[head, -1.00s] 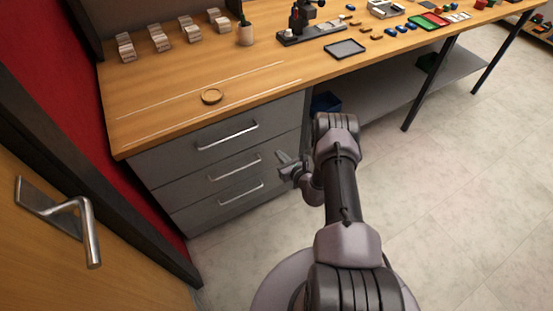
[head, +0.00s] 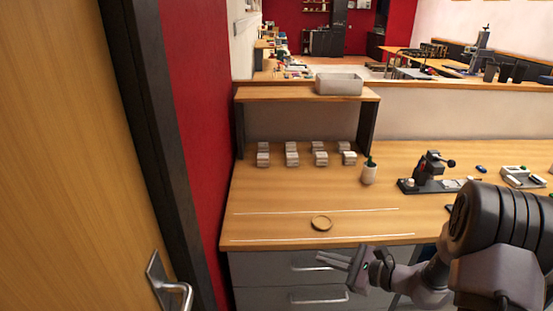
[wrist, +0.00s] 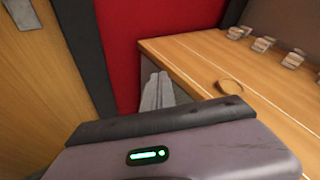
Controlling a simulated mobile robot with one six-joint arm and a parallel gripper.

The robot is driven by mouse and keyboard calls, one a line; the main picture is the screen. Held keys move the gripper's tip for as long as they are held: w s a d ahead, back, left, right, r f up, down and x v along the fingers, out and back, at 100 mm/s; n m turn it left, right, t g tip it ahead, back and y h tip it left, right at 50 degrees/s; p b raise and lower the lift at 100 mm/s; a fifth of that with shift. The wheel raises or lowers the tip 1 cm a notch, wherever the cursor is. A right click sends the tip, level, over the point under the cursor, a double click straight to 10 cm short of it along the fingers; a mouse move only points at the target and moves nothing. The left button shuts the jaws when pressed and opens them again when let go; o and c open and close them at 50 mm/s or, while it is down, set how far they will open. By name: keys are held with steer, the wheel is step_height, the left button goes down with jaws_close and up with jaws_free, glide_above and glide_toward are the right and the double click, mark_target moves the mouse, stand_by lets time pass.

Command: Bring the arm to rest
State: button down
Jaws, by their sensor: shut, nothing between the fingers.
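My gripper (head: 352,265) is in front of the drawers below the bench's front edge in the head view, pointing left. Its fingers are together with nothing between them. In the wrist view the shut fingers (wrist: 157,92) show beyond the grey gripper housing, beside the bench's left end. My arm comes in from the right side of the head view, folded.
The wooden bench (head: 270,195) carries a round wooden coaster (head: 321,222), several small stacks, a potted plant (head: 369,172) and a black device (head: 430,168). A door with a metal handle (head: 172,288) and a red wall (head: 200,130) are at the left.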

steer(key=s+a+r+n+g+h, duration=0.25)
steer(key=s+a+r+n, duration=0.35)
steer(key=s, duration=0.3)
steer(key=s+a+r+n+g+h, duration=0.1)
steer(key=s+a+r+n+g, duration=0.35)
steer(key=s+r, duration=0.3)
steer(key=s+d+r+n+t+h, duration=0.3)
steer(key=s+d+n+h, duration=0.3)
steer(key=s, duration=0.4)
steer(key=shift+s+r+n+t, duration=0.3)
steer(key=shift+r+n+t, duration=0.1)
steer(key=shift+r, duration=0.1)
